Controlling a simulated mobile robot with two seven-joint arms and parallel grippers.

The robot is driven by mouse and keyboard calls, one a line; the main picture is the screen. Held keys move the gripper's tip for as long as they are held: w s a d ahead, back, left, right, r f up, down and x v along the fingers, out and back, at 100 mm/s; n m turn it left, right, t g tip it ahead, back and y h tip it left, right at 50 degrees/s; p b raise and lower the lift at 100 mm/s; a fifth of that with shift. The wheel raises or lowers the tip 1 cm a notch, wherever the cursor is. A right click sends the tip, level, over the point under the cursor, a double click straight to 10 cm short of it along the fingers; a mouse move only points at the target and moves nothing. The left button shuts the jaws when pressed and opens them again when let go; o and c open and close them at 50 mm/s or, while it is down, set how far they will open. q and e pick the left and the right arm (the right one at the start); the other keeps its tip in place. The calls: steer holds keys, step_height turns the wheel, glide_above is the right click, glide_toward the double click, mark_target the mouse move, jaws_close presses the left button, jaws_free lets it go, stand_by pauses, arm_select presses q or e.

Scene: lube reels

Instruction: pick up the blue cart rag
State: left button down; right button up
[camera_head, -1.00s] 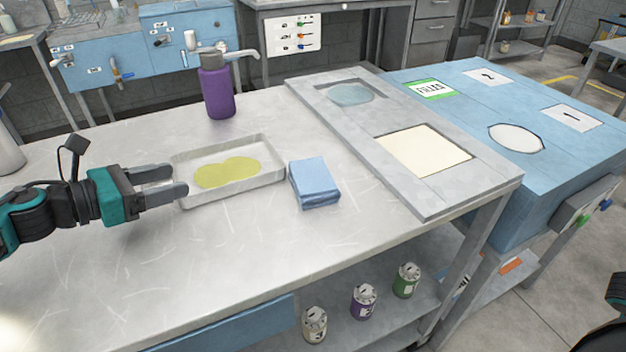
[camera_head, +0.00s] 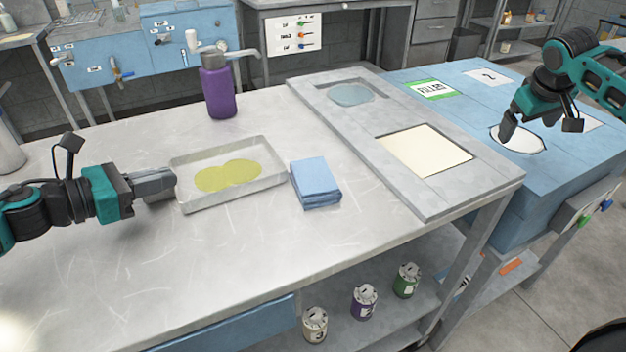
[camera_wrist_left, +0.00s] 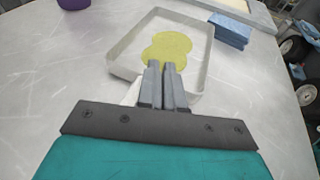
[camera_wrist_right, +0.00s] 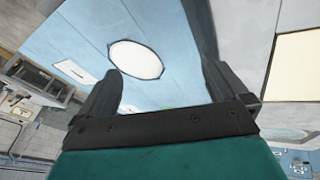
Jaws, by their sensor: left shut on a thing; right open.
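The blue cart rag (camera_head: 316,182) is a folded stack lying on the metal table, just right of the shallow tray (camera_head: 232,190). It also shows at the upper right in the left wrist view (camera_wrist_left: 230,30). The tray holds a flat yellow-green patch (camera_head: 228,174). My left gripper (camera_head: 172,184) is at the tray's left end, fingers close together on its wall; it shows in the left wrist view (camera_wrist_left: 163,68). My right gripper (camera_head: 508,138) is above the blue cart, near a white oval; it is open and empty in the right wrist view (camera_wrist_right: 160,85).
A purple pump bottle (camera_head: 217,88) stands behind the tray. A grey raised panel (camera_head: 362,128) with two recesses lies right of the rag. The blue cart (camera_head: 470,110) adjoins it. Small cans (camera_head: 364,300) stand on the lower shelf. The table front is clear.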

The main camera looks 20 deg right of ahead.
steer(key=w+a+t, duration=0.1)
steer(key=w+a, duration=0.1)
steer(key=w+a+m+t+h, duration=0.1)
steer(key=w+a, duration=0.1)
steer(key=a, duration=0.1)
steer(key=w+a+f+m+t+h, duration=0.1)
steer(key=a, duration=0.2)
steer(key=shift+w+a, duration=0.15)
steer(key=shift+w, duration=0.25)
steer(key=w+a+r+t, duration=0.1)
steer(key=a, duration=0.1)
steer(key=w+a+r+m, duration=0.1)
steer(key=a, duration=0.1)
steer(key=w+a+r+m+t+h, duration=0.1)
steer(key=a, duration=0.1)
steer(key=shift+t, duration=0.3)
steer(key=a+r+m+t, duration=0.6)
steer(key=a+r+t, duration=0.1)
steer(key=a+r, duration=0.7)
steer(key=n+g+y, duration=0.7)
steer(key=n+g, duration=0.4)
glide_toward(314, 177)
steer(key=x, duration=0.9)
steer(key=shift+w+f, duration=0.2)
steer(key=shift+f, duration=0.1)
steer(key=shift+f, duration=0.2)
